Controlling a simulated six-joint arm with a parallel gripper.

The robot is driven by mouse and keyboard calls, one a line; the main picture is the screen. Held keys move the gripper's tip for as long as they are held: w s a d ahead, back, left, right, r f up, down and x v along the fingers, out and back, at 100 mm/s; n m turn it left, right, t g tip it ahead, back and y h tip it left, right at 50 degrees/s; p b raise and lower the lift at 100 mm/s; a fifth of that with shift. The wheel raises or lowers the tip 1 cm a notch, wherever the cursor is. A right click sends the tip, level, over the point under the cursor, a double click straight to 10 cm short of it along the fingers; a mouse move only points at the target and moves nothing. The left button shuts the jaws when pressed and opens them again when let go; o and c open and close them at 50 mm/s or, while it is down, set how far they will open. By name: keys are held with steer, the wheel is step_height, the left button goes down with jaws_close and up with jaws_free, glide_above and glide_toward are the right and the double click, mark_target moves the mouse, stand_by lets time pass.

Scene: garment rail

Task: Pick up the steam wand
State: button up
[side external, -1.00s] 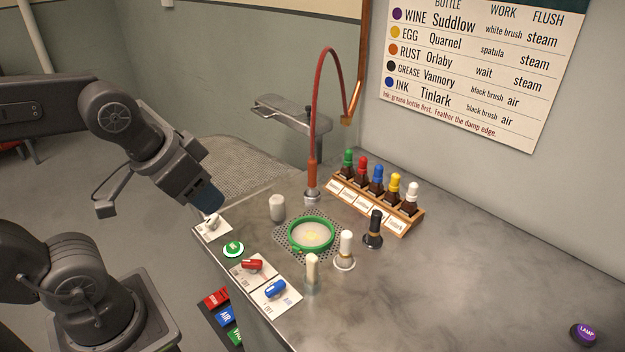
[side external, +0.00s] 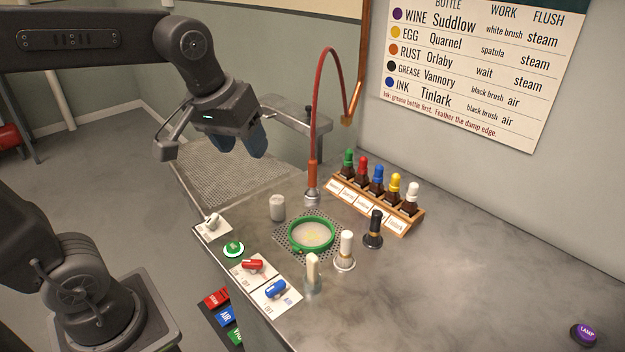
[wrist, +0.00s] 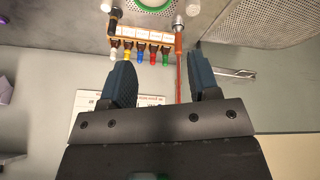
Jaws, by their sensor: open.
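The steam wand (side external: 312,174) stands upright near the back of the metal table, with an orange-red grip, a metal foot, and a red hose arching from its top to a copper pipe. In the wrist view the wand (wrist: 179,58) shows between the two fingers, beyond their tips. My gripper (side external: 243,140) is open and empty, in the air left of the wand and above the table's left part. It also shows in the wrist view (wrist: 165,72), its blue-grey fingers apart. Nothing hides the wand's grip in the side view.
A wooden rack (side external: 375,204) of several colour-capped bottles stands right of the wand. A green ring (side external: 311,235) on a perforated plate lies in front, with a grey cylinder (side external: 277,207) and brushes nearby. Red (side external: 252,266) and blue (side external: 275,289) switches line the near edge. The table's right is mostly clear.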

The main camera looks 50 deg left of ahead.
steer(key=w+a+n+g, duration=0.1)
steer(key=w+a+n, duration=0.15)
steer(key=w, duration=0.45)
steer(key=w+a+n+g, duration=0.1)
steer(key=w+n, duration=0.3)
steer(key=w, duration=0.2)
steer(key=n+g, duration=0.2)
steer(key=n, duration=0.5)
glide_toward(313, 157)
steer(key=shift+y, duration=0.4)
step_height(313, 157, down, 8)
steer(key=shift+f, duration=0.1)
steer(key=shift+w+a+f, duration=0.1)
steer(key=shift+a+f, duration=0.05)
steer(key=shift+f, duration=1.1)
steer(key=shift+a+f, duration=0.15)
steer(key=shift+f, duration=1.1)
jaws_close()
steer(key=shift+r, duration=0.15)
steer(key=shift+r, duration=0.6)
step_height(313, 157, up, 3)
steer(key=shift+f, duration=0.25)
steer(key=s+a+r, duration=0.7)
steer(key=a, duration=0.2)
steer(key=shift+s, duration=0.2)
